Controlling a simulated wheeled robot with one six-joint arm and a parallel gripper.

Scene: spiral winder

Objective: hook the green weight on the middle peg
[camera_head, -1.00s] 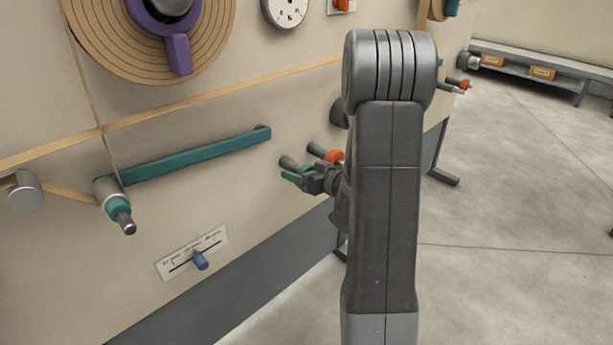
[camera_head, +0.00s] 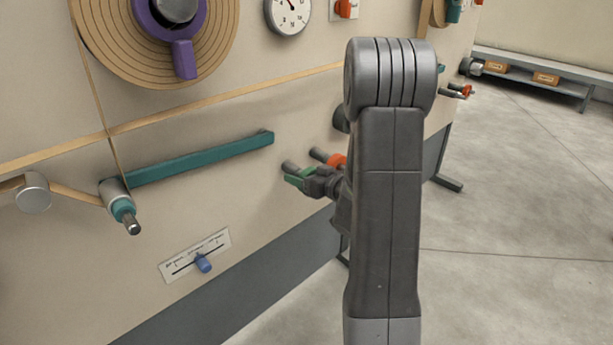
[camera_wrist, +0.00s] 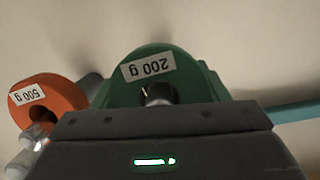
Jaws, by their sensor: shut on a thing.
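The green weight (camera_head: 293,180) is between the jaws of my gripper (camera_head: 306,180), close to the wall panel, at the end of a short grey peg (camera_head: 290,166). In the wrist view the green weight (camera_wrist: 147,68) is labelled 200 g, upside down in the picture. A rounded metal tip (camera_wrist: 155,94) shows in its slot; I cannot tell whether the weight rests on it. My gripper (camera_wrist: 160,122) is shut on the weight and hides its lower part. I cannot tell which peg is the middle one.
An orange weight (camera_wrist: 50,104), labelled 500 g, sits close beside the green one on another peg (camera_head: 318,153). A teal bar (camera_head: 205,158) runs along the panel to the left. A blue slider (camera_head: 204,264) is lower left. Open floor (camera_head: 520,200) lies right.

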